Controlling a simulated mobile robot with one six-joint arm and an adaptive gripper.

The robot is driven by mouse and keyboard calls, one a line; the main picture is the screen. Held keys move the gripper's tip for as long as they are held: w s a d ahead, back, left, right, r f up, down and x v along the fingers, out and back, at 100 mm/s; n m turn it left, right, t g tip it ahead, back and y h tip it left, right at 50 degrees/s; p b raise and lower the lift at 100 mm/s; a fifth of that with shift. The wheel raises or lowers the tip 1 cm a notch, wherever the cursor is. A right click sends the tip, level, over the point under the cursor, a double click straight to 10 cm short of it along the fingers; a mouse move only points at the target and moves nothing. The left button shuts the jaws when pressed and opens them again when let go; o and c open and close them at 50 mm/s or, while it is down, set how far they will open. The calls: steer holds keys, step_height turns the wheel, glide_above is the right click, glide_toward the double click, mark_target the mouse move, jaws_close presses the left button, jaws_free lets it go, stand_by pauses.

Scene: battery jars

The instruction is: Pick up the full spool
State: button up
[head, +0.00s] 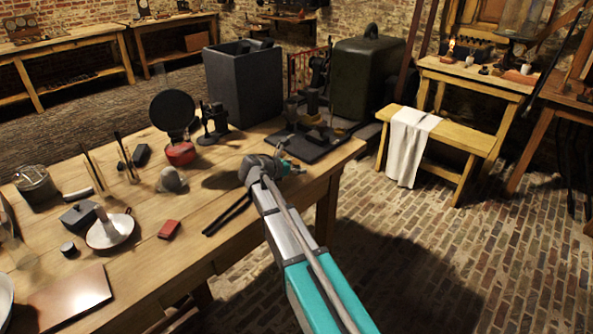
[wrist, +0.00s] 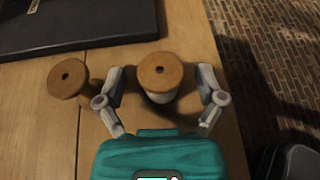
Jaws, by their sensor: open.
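In the wrist view, a spool with a brown wooden top and pale winding below it (wrist: 160,78) stands upright on the wooden table, between the fingers of my gripper (wrist: 162,82). This looks like the full spool. My gripper is open, one finger on each side of the spool; I cannot tell whether either touches it. A second spool (wrist: 68,80), brown with no pale winding visible, stands just left of the left finger. In the head view my gripper (head: 288,166) is low over the table's right end, and I cannot make out the spools there.
A dark flat board (wrist: 75,28) lies beyond the spools, and shows with instruments on it in the head view (head: 308,148). The table's edge (wrist: 222,110) is close on the right, with brick floor beyond. Black tongs (head: 228,214) and a red box (head: 170,229) lie left of my arm.

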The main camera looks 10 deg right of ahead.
stand_by(0.6)
steer(key=c, duration=1.1)
